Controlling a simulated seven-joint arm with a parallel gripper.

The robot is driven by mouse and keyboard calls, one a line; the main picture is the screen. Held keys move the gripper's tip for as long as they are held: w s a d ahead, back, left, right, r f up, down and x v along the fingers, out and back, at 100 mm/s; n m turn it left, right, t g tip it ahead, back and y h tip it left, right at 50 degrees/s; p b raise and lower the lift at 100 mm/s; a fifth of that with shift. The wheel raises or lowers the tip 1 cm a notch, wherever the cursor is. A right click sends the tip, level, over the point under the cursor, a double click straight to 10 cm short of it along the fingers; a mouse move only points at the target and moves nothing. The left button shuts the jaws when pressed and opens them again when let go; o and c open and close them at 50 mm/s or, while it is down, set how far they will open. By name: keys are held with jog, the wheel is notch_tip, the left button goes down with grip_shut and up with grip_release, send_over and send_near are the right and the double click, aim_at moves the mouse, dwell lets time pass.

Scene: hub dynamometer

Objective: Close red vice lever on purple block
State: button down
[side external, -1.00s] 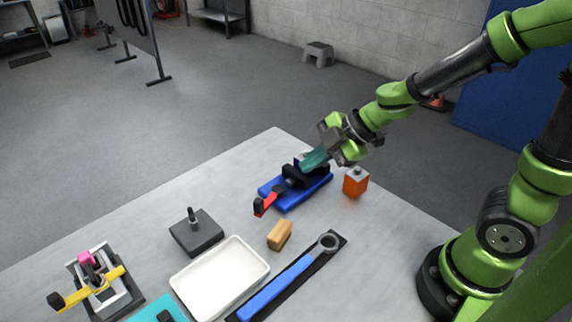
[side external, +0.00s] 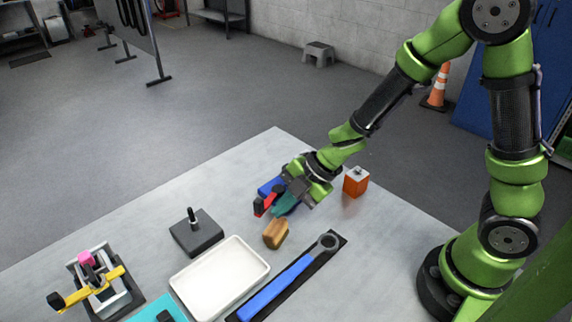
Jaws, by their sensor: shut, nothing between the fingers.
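The vice has a blue base (side external: 268,188), mostly hidden behind my gripper. Its red lever (side external: 267,202) with a dark end shows at the vice's left front. My gripper (side external: 281,209) points down with its teal fingers shut and empty, just right of the red lever. Whether the fingers touch the lever I cannot tell. The vice jaws are hidden behind my gripper, and no purple block can be made out.
A tan block (side external: 275,234) stands close in front of my fingertips. An orange block (side external: 355,182) is to the right. A white tray (side external: 220,278), a blue-handled wrench (side external: 275,290), a grey base with a post (side external: 196,232) and a yellow-handled clamp (side external: 98,285) lie nearer.

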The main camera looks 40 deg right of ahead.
aim_at(260, 208)
jog(key=shift+w+a, duration=0.2)
jog(key=shift+w, duration=0.4)
jog(key=shift+w+a, duration=0.15)
jog(key=shift+w, duration=0.4)
jog(key=shift+w+a, duration=0.45)
jog(key=shift+w, duration=0.2)
